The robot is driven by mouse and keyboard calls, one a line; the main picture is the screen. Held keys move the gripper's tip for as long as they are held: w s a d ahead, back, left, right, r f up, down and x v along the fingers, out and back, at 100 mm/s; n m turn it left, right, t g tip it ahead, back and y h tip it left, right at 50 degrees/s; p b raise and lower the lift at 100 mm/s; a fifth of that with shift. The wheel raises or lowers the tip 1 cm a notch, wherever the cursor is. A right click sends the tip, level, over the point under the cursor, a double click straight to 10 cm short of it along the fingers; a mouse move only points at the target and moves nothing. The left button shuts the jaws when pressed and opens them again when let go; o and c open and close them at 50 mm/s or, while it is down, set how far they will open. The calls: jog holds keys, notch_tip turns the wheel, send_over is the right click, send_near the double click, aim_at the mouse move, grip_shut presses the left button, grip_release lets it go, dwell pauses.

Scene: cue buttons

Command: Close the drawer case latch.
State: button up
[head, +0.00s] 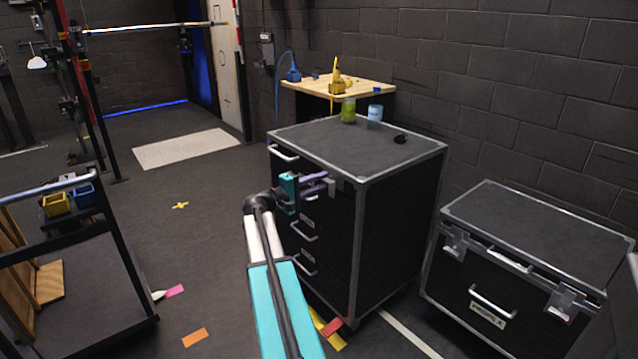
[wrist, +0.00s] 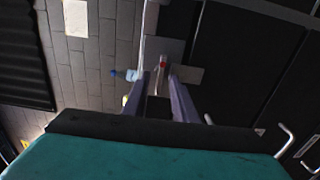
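The drawer case (head: 400,210) is a tall black case with silver edges and several pulls on its front. A small silver latch (head: 337,183) is at its upper front corner, partly behind my fingers. My gripper (head: 328,183), teal with purple fingers, reaches to this corner just below the top. In the wrist view, my gripper (wrist: 160,78) has its two fingers apart. The latch (wrist: 162,65), with a small red part, shows between and just beyond the fingertips. I cannot tell whether a finger touches it.
A low black case (head: 530,255) with latches is at the right. A wooden-topped table (head: 310,87) is behind.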

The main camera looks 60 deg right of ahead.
jog(key=v, duration=1.3)
jog(key=shift+a, duration=0.2)
jog(key=shift+w, duration=0.1)
